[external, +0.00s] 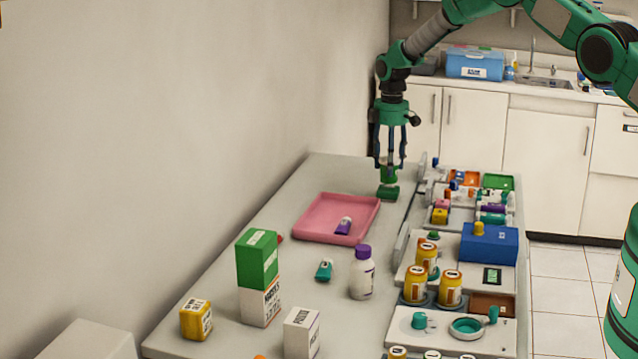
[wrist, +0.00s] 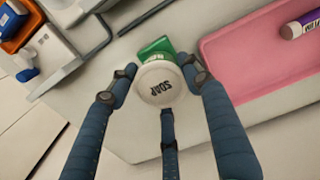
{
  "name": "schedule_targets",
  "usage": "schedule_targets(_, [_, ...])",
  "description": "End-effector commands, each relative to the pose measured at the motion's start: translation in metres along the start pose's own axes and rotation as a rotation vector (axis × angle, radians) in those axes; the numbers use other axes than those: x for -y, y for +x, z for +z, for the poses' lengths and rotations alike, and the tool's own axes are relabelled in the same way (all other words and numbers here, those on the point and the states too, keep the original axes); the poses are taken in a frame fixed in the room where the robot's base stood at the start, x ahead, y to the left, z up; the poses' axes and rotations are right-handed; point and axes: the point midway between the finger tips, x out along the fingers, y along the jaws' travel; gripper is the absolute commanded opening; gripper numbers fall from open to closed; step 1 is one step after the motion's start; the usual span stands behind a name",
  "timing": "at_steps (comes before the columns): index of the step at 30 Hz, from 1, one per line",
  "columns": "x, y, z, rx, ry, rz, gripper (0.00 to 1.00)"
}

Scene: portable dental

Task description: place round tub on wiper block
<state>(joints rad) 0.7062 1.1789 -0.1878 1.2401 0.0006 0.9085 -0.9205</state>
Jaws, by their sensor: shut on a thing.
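The round tub (wrist: 161,85) has a pale lid marked SOAP, seen from above in the wrist view. My gripper (external: 389,166) points straight down with its fingers around the tub, shut on it. In the external view the tub (external: 389,175) shows as a small green shape between the fingertips. The wiper block (external: 388,193) is a dark green block on the table, directly below the tub. It also shows in the wrist view (wrist: 154,48), partly hidden behind the tub. The tub is at or just over the block's top; I cannot tell whether they touch.
A pink tray (external: 310,222) with a purple-capped tube (external: 343,226) lies close by on the table. Grey trays with several small items line the right side. A white bottle (external: 362,275) and a green-and-white box (external: 259,275) stand nearer the front.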

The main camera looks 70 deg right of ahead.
Motion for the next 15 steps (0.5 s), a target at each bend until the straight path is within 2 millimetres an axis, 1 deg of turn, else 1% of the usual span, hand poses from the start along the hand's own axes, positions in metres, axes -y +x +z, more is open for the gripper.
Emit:
schedule_targets(1, [0.001,0.006,0.000,0.001,0.000,-0.001,0.21])
schedule_targets(3, [0.001,0.012,0.000,0.001,0.000,-0.001,0.21])
schedule_targets(6, [0.000,0.018,0.000,0.000,0.000,0.000,0.21])
schedule_targets(15, [0.000,0.020,0.000,0.000,0.000,0.000,0.21])
